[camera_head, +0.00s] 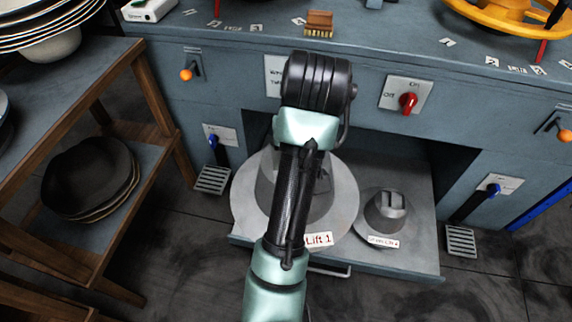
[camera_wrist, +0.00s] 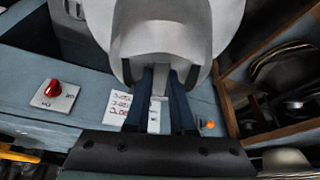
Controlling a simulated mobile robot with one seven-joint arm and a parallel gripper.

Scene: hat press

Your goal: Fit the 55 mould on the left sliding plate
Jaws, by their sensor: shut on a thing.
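My gripper (camera_wrist: 162,88) shows in the wrist view, its dark blue fingers shut on a grey mould (camera_wrist: 165,42) with a rounded body and a wide brim. I cannot read a number on it. In the head view my arm hides the fingers. There, a large grey mould (camera_head: 266,190) on a wide round brim shows behind my arm, over the left part of a grey pulled-out sliding plate (camera_head: 415,262). The arm hides its middle, so whether it touches the plate is unclear. A smaller grey mould (camera_head: 386,210) with a slotted top stands on the right.
Pedals (camera_head: 212,180) and (camera_head: 461,240) flank the opening under the blue-grey bench (camera_head: 240,55). A red switch (camera_head: 408,101) and orange knobs (camera_head: 186,75) are on its front. A wooden rack (camera_head: 140,90) with plates and dark hats stands close on the left. The front floor is clear.

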